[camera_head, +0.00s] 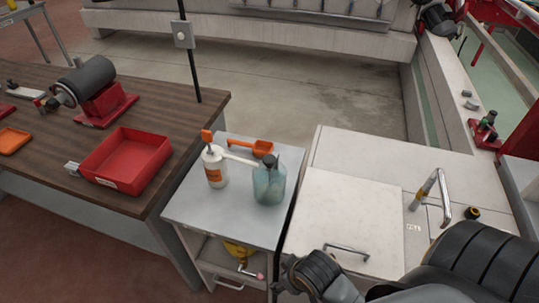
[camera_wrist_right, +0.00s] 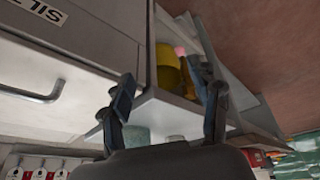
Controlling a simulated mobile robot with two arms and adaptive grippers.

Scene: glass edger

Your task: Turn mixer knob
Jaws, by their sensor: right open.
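A yellow object (camera_head: 238,249) sits on the open lower shelf of the small grey cabinet (camera_head: 190,212), with a pink-tipped lever or knob (camera_head: 259,276) in front of it. In the right wrist view the yellow object (camera_wrist_right: 167,66) and the pink tip (camera_wrist_right: 180,51) show between the fingers of my right gripper (camera_wrist_right: 162,78). My right gripper (camera_head: 279,272) is open and empty, right of the pink tip in the head view; contact cannot be told. A black-and-yellow knob (camera_head: 473,213) stands beside the tap. I cannot tell which is the mixer knob. My left gripper is not in view.
A white counter with a handle (camera_head: 346,252) and a tap (camera_head: 440,190) is at right. A red tray (camera_head: 125,160) is on the wooden table.

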